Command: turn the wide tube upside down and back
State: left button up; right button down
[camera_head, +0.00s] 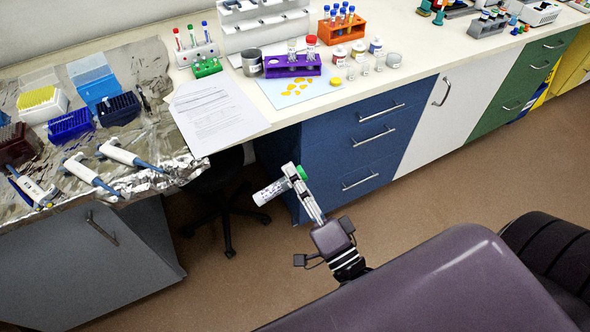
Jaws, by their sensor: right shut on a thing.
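The wide tube (269,191) is white and printed, with a green cap (301,173). It is held in the air in front of the blue drawers, clear of the bench. It lies tilted close to horizontal, with the cap at the upper right and the other end at the lower left. My right gripper (292,178) is shut on the tube near its capped end, and the fingers hide part of it. My left gripper is not in view.
A purple rack (292,66) with tubes stands on the bench, and an orange rack (342,27) is behind it. Papers (215,112) overhang the bench edge. Pipettes (130,154) lie on foil at the left. A dark chair (217,190) stands under the bench. The floor around the tube is open.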

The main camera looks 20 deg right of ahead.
aim_at(279, 183)
jog(key=a+r+n+g+y+p, duration=0.1)
jog(key=n+p, duration=0.3)
jog(key=n, duration=0.1)
jog(key=a+r+n+g+y+p, duration=0.1)
jog(key=n+p, duration=0.4)
jog(key=a+r+n+g+y+p, duration=0.1)
jog(key=n+p, duration=0.4)
jog(key=shift+a, duration=0.1)
jog(key=shift+a+f+n+g+p, duration=0.15)
jog(key=shift+n+g+p, duration=0.15)
jog(key=shift+n+p, duration=0.2)
jog(key=shift+f, duration=0.1)
